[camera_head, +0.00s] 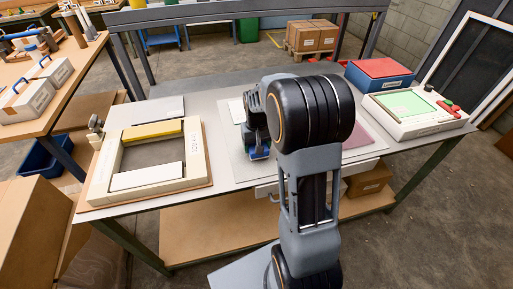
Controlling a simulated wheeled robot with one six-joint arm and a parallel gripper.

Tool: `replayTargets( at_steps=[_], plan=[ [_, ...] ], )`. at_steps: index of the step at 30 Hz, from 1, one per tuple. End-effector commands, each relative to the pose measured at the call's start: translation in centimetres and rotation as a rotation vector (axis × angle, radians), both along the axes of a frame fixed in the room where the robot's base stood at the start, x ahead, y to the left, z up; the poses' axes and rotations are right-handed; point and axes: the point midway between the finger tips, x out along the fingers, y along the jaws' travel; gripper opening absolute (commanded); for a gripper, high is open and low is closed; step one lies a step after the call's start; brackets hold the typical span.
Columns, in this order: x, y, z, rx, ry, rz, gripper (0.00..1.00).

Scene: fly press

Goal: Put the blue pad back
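My gripper (257,150) points down over the middle of the grey table, above a pale mat (232,173). A dark blue patch shows right at the fingertips; it may be the blue pad, but it is small and partly covered by my gripper. I cannot tell if the fingers are open or shut, or if they touch it. My own arm hides much of the mat. A pink-mauve pad (362,136) lies at the mat's right, partly behind my arm.
A cream frame with a yellow bar (152,131) lies on a board at the left. A grey plate (158,109) lies behind it. A blue box with a red top (380,72) and a cream device with a green panel (408,104) stand at the right.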

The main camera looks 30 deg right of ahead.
Motion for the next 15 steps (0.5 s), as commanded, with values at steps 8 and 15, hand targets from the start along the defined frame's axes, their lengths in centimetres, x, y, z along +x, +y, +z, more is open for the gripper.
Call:
replayTargets(
  at_steps=[8, 15],
  plan=[
    [0.01, -0.03, -1.35, -0.001, -0.003, 0.000, 0.48],
    [-0.01, -0.04, -1.52, 0.000, -0.002, 0.000, 0.48]
  ],
)
